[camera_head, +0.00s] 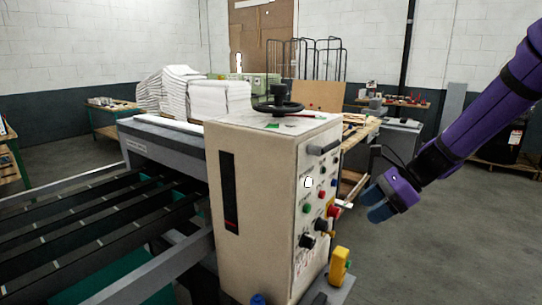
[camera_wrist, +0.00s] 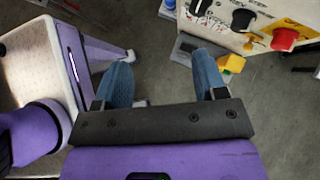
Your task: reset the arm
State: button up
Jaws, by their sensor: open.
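My purple arm reaches in from the right edge of the head view, and my gripper (camera_head: 372,203) hangs to the right of the machine's control panel, apart from it. In the wrist view my gripper (camera_wrist: 162,75) shows two blue fingers spread wide, with only grey floor between them. It holds nothing.
A beige machine cabinet (camera_head: 260,190) with buttons, knobs and a black handwheel (camera_head: 278,104) stands left of my gripper. A yellow part (camera_head: 339,266) sticks out low on its panel side. Stacked white paper (camera_head: 218,99) lies behind. Open floor (camera_head: 440,255) is at the right.

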jog(key=s+d+r+n+t+h, duration=0.1)
jog(key=s+d+r+n+h, duration=0.1)
jog(key=s+n, duration=0.4)
jog(key=s+d+r+n+t+h, duration=0.1)
jog(key=s+r+n+h, duration=0.3)
jog(key=s, duration=0.6)
jog(key=s+d+r+n+t+h, duration=0.2)
jog(key=s+d+r+n+h, duration=0.1)
jog(key=s+r+n, duration=0.4)
jog(key=shift+s+d+n, duration=0.35)
jog(key=shift+s+n, duration=0.65)
jog(key=shift+n, duration=0.1)
jog(key=shift+r, duration=0.1)
